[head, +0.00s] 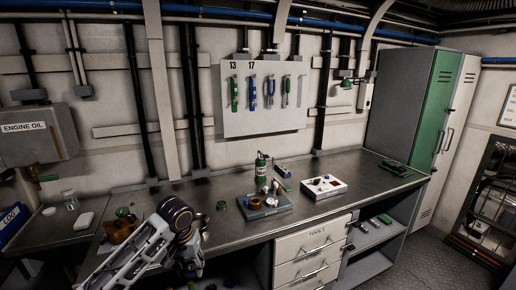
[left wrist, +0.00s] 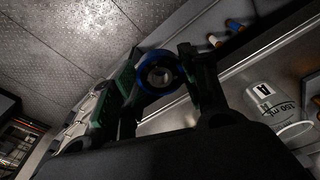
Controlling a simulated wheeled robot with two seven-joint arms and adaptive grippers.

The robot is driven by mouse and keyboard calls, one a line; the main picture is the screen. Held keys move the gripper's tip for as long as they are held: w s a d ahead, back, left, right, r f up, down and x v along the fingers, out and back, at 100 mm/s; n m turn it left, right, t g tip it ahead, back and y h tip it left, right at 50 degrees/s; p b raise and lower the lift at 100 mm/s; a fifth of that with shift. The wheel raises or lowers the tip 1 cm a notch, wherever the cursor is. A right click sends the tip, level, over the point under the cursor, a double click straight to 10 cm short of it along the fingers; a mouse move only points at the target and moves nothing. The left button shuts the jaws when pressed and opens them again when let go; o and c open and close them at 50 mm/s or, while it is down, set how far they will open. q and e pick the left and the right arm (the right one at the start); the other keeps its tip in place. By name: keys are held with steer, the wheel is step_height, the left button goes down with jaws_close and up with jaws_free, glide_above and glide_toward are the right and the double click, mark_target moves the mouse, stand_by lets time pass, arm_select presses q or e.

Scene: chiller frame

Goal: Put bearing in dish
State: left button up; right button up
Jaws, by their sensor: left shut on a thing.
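The bearing, a ring with a blue outer band and a metallic centre (left wrist: 160,75), is between the fingers of my left gripper (left wrist: 158,82) in the left wrist view. The gripper is shut on it. In the head view my left gripper (head: 190,268) is low at the front edge of the bench, partly dark and behind my arm; I cannot make out the bearing there. I cannot identify the dish for certain; a small round pale item (head: 48,211) lies on the left end of the bench. My right gripper is not in view.
A clear beaker (left wrist: 268,108) marked A shows in the left wrist view. Drawers (head: 305,250) are below.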

arm_select(q)
steer(key=s+f, duration=0.5)
steer(key=f, duration=0.3)
steer(key=shift+s+a+f, duration=0.15)
steer(key=shift+s+a, duration=0.2)
steer(key=shift+s, duration=0.05)
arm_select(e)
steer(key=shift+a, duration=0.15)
